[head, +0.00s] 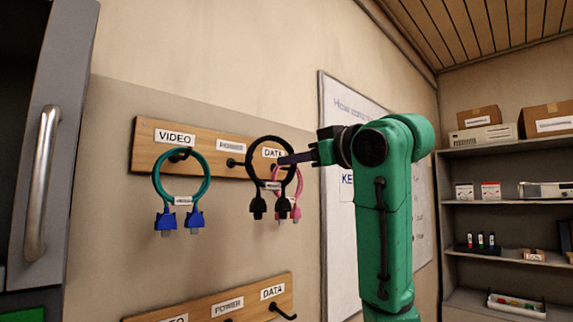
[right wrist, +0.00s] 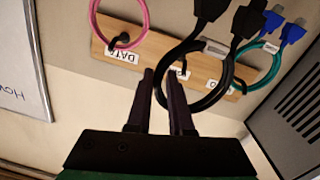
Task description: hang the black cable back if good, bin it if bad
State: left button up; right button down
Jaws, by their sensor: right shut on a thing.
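The black cable (head: 250,160) is a loop with two black plugs hanging down and a small white tag; the tag's text is too small to read. My right gripper (head: 283,160) is shut on the right side of the loop and holds it in front of the upper hook board (head: 143,155). In the right wrist view, the black cable (right wrist: 229,85) runs between the two fingertips (right wrist: 161,76). The POWER hook (head: 235,162) is bare, just left of the loop. I cannot tell if the loop touches it. My left gripper is not in view.
A teal cable (head: 154,180) with blue plugs hangs under VIDEO. A pink cable (head: 299,183) hangs under DATA, partly behind the black one. A lower hook board (head: 250,298), a whiteboard (head: 335,120), a grey cabinet (head: 70,90) and loaded shelves (head: 500,202) surround it.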

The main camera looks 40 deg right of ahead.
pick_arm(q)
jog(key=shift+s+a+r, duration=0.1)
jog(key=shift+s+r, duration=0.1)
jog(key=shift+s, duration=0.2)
pick_arm(e)
jog(key=w+f, duration=0.2)
jog(key=w, duration=0.7)
jog(key=shift+f, duration=0.25)
jog(key=shift+w, duration=0.15)
dwell(0.3)
jog(key=c, duration=0.7)
grip_release()
jog(key=shift+c, duration=0.2)
